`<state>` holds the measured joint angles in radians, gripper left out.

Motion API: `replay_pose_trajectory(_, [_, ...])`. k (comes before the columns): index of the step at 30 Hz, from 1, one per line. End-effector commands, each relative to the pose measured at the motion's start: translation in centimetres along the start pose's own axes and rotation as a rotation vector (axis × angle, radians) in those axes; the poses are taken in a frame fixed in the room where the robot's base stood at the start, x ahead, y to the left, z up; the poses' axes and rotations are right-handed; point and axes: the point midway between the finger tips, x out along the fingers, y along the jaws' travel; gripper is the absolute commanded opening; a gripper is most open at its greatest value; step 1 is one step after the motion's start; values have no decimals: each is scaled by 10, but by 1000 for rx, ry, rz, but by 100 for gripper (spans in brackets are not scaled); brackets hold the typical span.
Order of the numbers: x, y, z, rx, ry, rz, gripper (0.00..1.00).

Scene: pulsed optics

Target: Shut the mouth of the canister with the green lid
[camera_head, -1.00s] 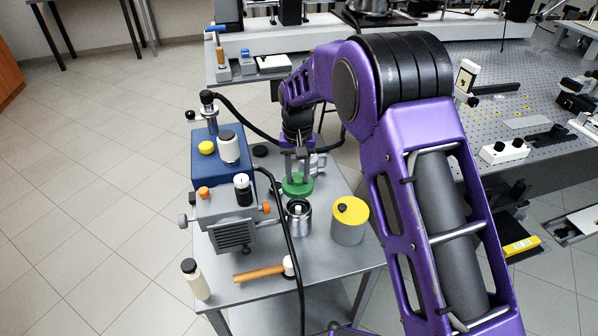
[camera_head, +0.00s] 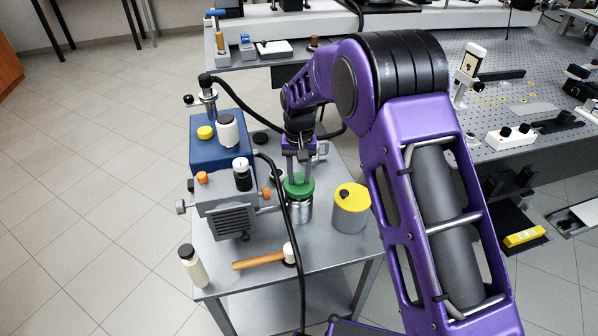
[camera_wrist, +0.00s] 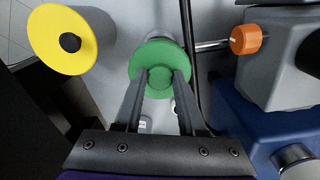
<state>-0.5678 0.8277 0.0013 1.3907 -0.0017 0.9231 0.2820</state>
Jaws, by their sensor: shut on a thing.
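The green lid (camera_head: 299,187) is a round disc with a knob in its middle. My gripper (camera_head: 298,176) points down and is shut on the lid's knob. The lid also shows in the wrist view (camera_wrist: 160,66), between my fingers (camera_wrist: 160,80). The silver metal canister (camera_head: 301,210) stands upright on the small grey table, under the lid. In the wrist view the lid hides nearly all of the canister's mouth. I cannot tell whether the lid touches the rim or hovers just above it.
A grey can with a yellow top (camera_head: 351,207) stands close right of the canister. A grey pump (camera_head: 230,207) and a black hose (camera_head: 279,205) are close on the left.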

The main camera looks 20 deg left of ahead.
Motion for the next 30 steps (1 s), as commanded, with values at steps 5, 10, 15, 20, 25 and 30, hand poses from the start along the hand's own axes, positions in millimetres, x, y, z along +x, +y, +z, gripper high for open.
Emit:
replay_pose_trajectory(5, [2, 0, 0, 0, 0, 0, 0])
replay_pose_trajectory(10, [2, 0, 0, 0, 0, 0, 0])
replay_pose_trajectory(15, [2, 0, 0, 0, 0, 0, 0])
replay_pose_trajectory(20, [4, 0, 0, 0, 0, 0, 0])
replay_pose_trajectory(25, [8, 0, 0, 0, 0, 0, 0])
replay_pose_trajectory(30, [13, 0, 0, 0, 0, 0, 0])
